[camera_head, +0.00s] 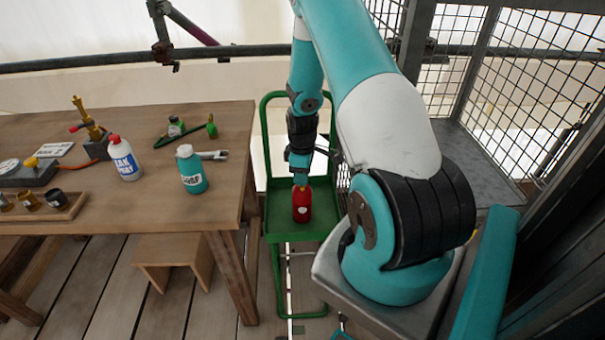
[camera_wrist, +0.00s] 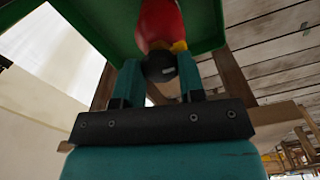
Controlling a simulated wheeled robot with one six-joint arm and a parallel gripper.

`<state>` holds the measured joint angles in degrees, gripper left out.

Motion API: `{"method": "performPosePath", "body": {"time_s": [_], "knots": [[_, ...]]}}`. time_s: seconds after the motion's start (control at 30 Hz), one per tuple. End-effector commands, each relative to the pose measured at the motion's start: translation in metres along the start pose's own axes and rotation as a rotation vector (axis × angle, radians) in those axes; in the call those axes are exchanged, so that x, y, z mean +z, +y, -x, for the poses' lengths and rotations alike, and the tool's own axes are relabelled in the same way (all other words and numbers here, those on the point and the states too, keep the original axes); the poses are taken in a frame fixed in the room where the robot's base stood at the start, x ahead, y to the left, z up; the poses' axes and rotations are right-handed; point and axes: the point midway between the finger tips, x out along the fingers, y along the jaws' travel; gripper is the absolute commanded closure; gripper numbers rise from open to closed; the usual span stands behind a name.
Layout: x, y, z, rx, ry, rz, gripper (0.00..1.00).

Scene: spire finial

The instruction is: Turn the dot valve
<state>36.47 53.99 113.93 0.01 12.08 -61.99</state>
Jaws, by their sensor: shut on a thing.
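A red cylinder (camera_head: 301,208) with a pale round dot on its side stands upright on the green cart's tray. In the wrist view the red cylinder (camera_wrist: 160,20) has a yellow neck (camera_wrist: 179,46) and a dark round valve knob (camera_wrist: 160,66). My gripper (camera_head: 300,181) reaches down onto the cylinder's top and hides most of the valve in the head view. In the wrist view my gripper (camera_wrist: 161,78) has its two teal fingers on either side of the dark knob, shut on it. The knob's turn angle cannot be told.
The green cart (camera_head: 282,237) has a tall rail behind the cylinder. The wooden table (camera_head: 100,215) to its left holds a teal soap bottle (camera_head: 191,169), a white bottle (camera_head: 124,158), a wrench (camera_head: 212,155) and a brass fitting (camera_head: 90,122). A wooden stool (camera_head: 175,250) and mesh panels stand nearby.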

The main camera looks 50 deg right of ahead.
Motion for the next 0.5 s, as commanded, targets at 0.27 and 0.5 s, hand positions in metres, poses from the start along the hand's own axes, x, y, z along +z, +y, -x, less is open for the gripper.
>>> {"method": "performPosePath", "body": {"time_s": [0.27, 0.5], "knots": [[-0.0001, -0.0001, -0.0004, 0.000, 0.000, -0.240, 0.87], [-0.0001, -0.0002, -0.0003, 0.000, 0.000, -0.469, 0.87]]}}
